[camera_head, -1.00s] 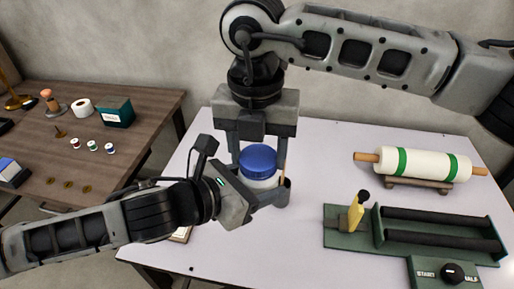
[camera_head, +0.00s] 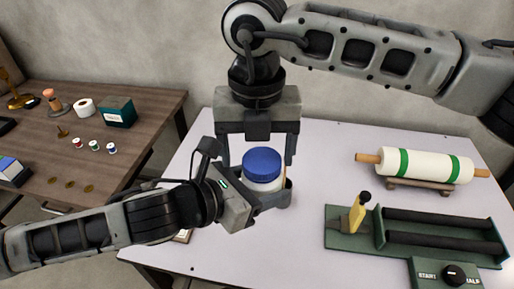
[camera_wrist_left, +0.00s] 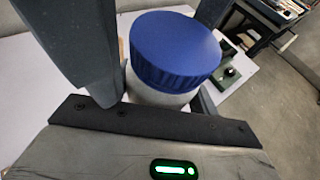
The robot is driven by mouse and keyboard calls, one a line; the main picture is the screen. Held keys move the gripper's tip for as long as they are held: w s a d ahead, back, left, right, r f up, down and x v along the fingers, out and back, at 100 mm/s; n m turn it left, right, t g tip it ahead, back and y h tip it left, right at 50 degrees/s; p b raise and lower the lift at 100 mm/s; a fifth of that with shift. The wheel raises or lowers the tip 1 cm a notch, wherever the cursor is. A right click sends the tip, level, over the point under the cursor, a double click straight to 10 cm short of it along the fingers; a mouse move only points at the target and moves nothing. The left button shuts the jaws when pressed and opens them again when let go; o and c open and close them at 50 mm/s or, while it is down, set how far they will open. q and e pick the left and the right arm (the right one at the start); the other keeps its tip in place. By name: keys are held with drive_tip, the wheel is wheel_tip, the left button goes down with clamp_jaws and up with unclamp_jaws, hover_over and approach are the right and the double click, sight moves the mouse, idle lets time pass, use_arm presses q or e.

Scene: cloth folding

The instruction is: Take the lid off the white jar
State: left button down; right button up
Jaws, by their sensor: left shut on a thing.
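The white jar (camera_head: 264,185) stands upright on the pale table, with its blue ribbed lid (camera_head: 262,162) on top. My left gripper (camera_head: 266,196) is shut on the jar's body, below the lid. In the left wrist view the lid (camera_wrist_left: 175,48) sits over the white body (camera_wrist_left: 160,94) between the dark fingers. My right gripper (camera_head: 257,155) points down from above. Its two fingers are spread wider than the lid, one to each side, with visible gaps. The jar's lower part is mostly hidden by my left gripper.
On the right are a white roll with green bands (camera_head: 427,166) on a stand and a green fixture (camera_head: 345,240) with dark rollers and a yellow handle. A brown side table (camera_head: 110,165) at left holds small spools and a green box (camera_head: 117,112).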

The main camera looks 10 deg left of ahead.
drive_tip(key=shift+d, duration=0.1)
wheel_tip(320, 180, up, 5)
drive_tip(key=shift+f, duration=0.2)
drive_tip(key=shift+c, duration=0.3)
wheel_tip(320, 180, up, 3)
drive_tip(key=shift+d+r+m, duration=0.1)
drive_tip(key=shift+d+m, duration=0.05)
drive_tip(key=shift+m, duration=1.05)
drive_tip(key=shift+w+f, duration=0.1)
drive_tip(key=shift+f, duration=3.85)
